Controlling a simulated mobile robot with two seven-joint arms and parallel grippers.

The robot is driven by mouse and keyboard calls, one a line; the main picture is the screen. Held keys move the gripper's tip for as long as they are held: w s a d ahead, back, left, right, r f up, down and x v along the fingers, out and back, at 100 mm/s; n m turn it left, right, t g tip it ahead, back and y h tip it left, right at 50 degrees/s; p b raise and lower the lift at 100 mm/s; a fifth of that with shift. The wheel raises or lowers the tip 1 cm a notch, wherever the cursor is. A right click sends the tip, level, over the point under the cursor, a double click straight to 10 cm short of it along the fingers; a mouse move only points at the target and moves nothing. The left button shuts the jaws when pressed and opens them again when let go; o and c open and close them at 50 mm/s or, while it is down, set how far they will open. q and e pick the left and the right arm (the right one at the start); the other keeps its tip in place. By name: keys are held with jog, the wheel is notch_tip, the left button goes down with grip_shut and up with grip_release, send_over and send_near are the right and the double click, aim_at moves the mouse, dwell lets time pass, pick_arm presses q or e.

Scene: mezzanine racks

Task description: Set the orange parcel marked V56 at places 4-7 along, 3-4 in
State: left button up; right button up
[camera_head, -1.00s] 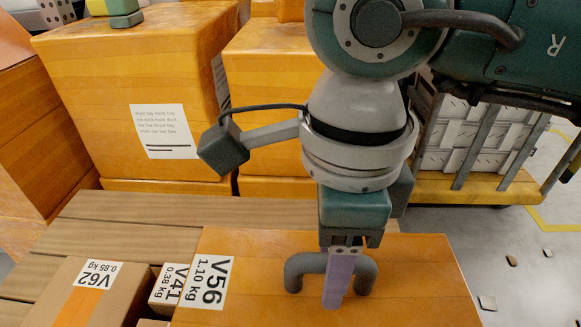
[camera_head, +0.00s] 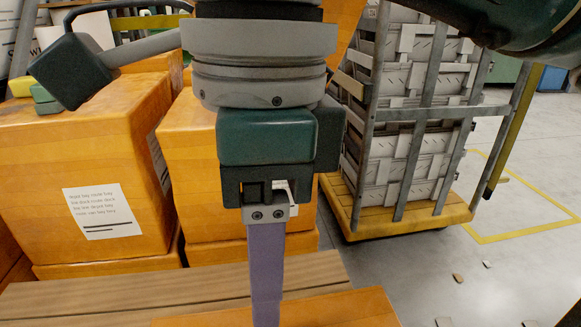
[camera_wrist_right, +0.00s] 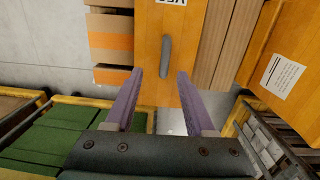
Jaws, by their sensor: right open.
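The orange parcel V56 (camera_head: 345,309) shows only as a strip at the bottom of the head view. In the right wrist view its top (camera_wrist_right: 186,38) shows with a grey bar handle (camera_wrist_right: 165,57) and a partly cut-off label. My right gripper (camera_head: 266,300) hangs over the parcel, its purple fingers pointing down. In the wrist view the open fingers (camera_wrist_right: 160,74) stand on either side of the handle's line, with nothing gripped. How far the tips are above the handle is unclear. My left gripper is not in view.
Wooden slats (camera_head: 150,292) lie behind the parcel, and brown cartons (camera_wrist_right: 109,48) sit beside it. Large orange boxes (camera_head: 85,180) stand behind. A caged trolley (camera_head: 405,130) with grey crates is at the right. Floor at the right is mostly clear, with small scraps.

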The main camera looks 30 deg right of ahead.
jog(key=s+a+r+g+y, duration=0.2)
jog(key=s+a+r+y, duration=0.25)
jog(key=a, duration=0.35)
jog(key=s+a+r+g+y, duration=0.2)
jog(key=s+a+r+y, duration=0.15)
jog(key=a+y, duration=0.35)
jog(key=w+a+r+m+t+y, duration=0.1)
jog(key=a+r+m+t+y, duration=0.25)
jog(key=r+m+y, duration=0.7)
jog(key=w+d+r+m+t, duration=0.3)
jog(key=w+r+m+t, duration=0.15)
jog(key=r+t, duration=0.25)
jog(key=w+d+f+m+t+h, duration=0.3)
jog(key=w+d+m+t+h, duration=0.75)
jog(key=m+t, duration=0.55)
jog(key=d+f+m+g+h, duration=0.6)
jog(key=d+f+m+h, duration=0.5)
jog(key=f+m, duration=0.25)
jog(key=s+d+f+m+g, duration=0.2)
jog(key=s+f+g, duration=0.4)
jog(key=s+f, duration=0.3)
jog(key=s+d+f+m+g, duration=0.2)
jog(key=s+f+g, duration=0.4)
jog(key=s+f, duration=0.4)
jog(key=shift+s+d+g+h, duration=0.25)
jog(key=shift+s+g+h, duration=0.1)
jog(key=shift+s+h, duration=0.1)
